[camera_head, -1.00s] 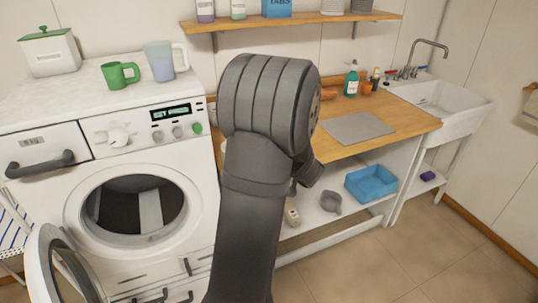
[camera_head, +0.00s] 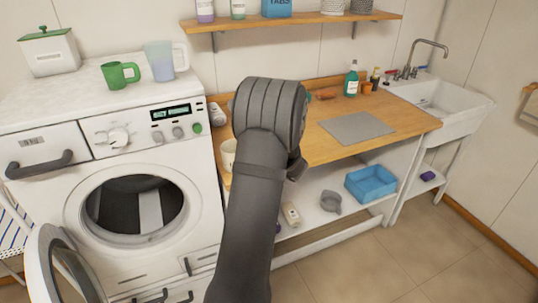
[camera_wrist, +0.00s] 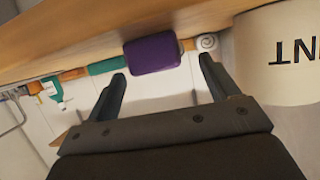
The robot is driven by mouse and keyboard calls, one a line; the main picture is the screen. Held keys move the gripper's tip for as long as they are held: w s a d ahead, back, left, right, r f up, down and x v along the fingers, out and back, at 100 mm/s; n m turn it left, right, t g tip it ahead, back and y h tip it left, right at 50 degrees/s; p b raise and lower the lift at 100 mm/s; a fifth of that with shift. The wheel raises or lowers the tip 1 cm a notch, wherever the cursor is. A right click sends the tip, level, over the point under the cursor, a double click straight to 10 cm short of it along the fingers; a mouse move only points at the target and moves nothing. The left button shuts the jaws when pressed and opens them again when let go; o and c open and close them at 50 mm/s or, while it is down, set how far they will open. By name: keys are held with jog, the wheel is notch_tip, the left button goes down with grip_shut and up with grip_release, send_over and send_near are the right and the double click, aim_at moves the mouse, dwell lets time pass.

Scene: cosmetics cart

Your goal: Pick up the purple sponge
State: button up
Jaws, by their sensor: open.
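A purple sponge (camera_wrist: 153,53) rests at the wooden counter (camera_wrist: 60,35) in the wrist view, which is upside down. My gripper (camera_wrist: 163,72) is open and empty. The sponge is ahead of it, roughly between the lines of its two fingers and apart from them. In the head view my arm hides the gripper's fingers and this sponge. A small purple block (camera_head: 427,176) lies on the low shelf under the sink in the head view; I cannot tell what it is.
A cream mug (camera_wrist: 278,60) with dark letters stands close beside one finger; it also shows left of my arm in the head view (camera_head: 228,153). A green bottle (camera_head: 351,80) and a grey mat (camera_head: 356,128) are further along the counter. A wall shelf (camera_head: 300,20) hangs above.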

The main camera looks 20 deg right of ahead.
jog(key=shift+d+x, duration=0.2)
jog(key=shift+x, duration=2.4)
jog(key=c, duration=1)
jog(key=shift+c, duration=0.2)
